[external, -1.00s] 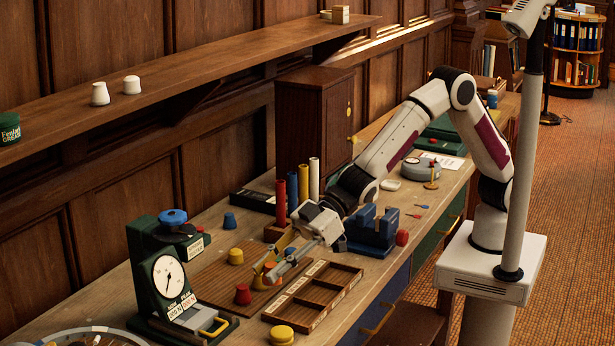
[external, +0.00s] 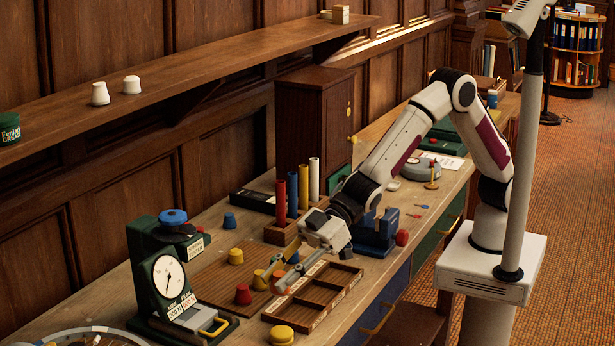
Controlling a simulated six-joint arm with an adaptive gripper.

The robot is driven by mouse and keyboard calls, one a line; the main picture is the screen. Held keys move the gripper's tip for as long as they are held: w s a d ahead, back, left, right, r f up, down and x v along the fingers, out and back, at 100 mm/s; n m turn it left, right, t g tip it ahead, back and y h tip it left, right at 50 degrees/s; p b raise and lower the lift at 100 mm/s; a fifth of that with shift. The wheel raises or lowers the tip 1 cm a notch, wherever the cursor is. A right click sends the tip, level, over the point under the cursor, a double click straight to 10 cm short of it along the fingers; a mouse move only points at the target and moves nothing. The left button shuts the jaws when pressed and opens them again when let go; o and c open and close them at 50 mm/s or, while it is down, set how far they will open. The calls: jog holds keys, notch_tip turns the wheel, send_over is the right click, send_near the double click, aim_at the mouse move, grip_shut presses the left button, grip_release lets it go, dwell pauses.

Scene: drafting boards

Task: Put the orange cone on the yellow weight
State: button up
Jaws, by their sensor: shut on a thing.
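The orange cone (external: 277,278) is small and partly hidden by my gripper's fingers. My gripper (external: 279,284) is shut on it, low over the right edge of the brown board, near the wooden tray. I cannot tell whether the cone is clear of the surface. The yellow weight (external: 282,334), a squat round piece, stands at the bench's front, nearer the camera than the tray and apart from my gripper.
A divided wooden tray (external: 334,302) lies right of my gripper. Yellow cones (external: 236,256) (external: 260,281) and a red cone (external: 243,294) stand on the brown board (external: 215,283). A green dial scale (external: 169,276) stands left; a blue block (external: 373,236) stands behind.

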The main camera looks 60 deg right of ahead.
aim_at(282, 330)
jog(key=shift+f, duration=0.1)
dwell(0.3)
jog(key=shift+f, duration=3)
jog(key=shift+c, duration=0.2)
jog(key=shift+f, duration=0.15)
jog(key=shift+f, duration=1.75)
jog(key=shift+f, duration=0.1)
jog(key=o, duration=1.1)
jog(key=shift+d, duration=0.1)
jog(key=v, duration=1.2)
